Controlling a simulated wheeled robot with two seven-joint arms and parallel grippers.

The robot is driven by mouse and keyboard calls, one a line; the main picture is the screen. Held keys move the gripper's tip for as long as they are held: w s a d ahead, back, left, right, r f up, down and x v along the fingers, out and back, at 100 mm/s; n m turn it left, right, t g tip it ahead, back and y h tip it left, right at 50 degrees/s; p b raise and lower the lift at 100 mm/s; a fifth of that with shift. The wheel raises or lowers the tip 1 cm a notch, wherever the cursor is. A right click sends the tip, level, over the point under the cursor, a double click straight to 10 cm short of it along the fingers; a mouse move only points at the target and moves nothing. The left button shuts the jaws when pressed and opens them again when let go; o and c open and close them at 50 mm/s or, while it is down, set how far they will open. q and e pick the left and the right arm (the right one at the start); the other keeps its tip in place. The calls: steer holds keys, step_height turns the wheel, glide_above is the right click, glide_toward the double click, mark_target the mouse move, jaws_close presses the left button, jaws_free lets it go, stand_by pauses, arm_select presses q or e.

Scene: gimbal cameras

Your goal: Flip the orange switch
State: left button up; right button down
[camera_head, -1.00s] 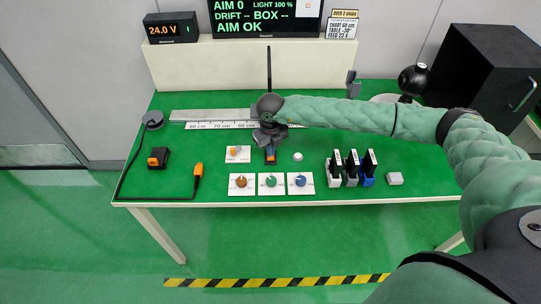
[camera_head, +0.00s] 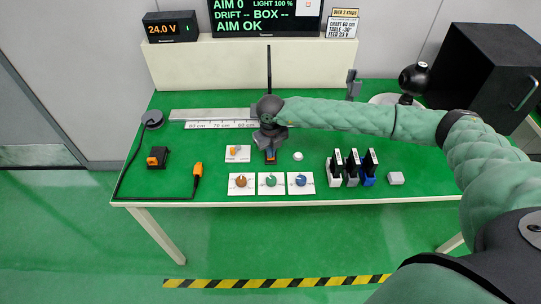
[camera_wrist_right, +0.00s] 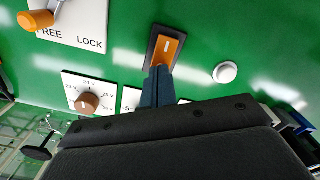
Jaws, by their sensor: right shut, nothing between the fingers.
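The orange switch (camera_wrist_right: 166,47) is a rocker with a white bar mark, set in a dark rectangular base on the green table. In the head view only its near part (camera_head: 271,158) shows below my right gripper (camera_head: 270,150). In the right wrist view my right gripper (camera_wrist_right: 160,70) is shut and empty. Its blue-grey fingertips lie over the near end of the switch and hide that end. I cannot tell whether they touch it. My left gripper is not in view.
An orange FREE/LOCK lever (camera_wrist_right: 36,19) on a white plate is left of the switch. A white round button (camera_wrist_right: 225,72) is to the right. Three dial plates (camera_head: 270,190) lie in front. Upright cards in holders (camera_head: 351,175) stand further right. The table's front right is mostly clear.

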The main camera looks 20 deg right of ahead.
steer(key=shift+f+b, duration=0.35)
steer(key=shift+f, duration=0.1)
stand_by(0.3)
steer(key=shift+r+p, duration=0.85)
steer(key=shift+r, duration=2.65)
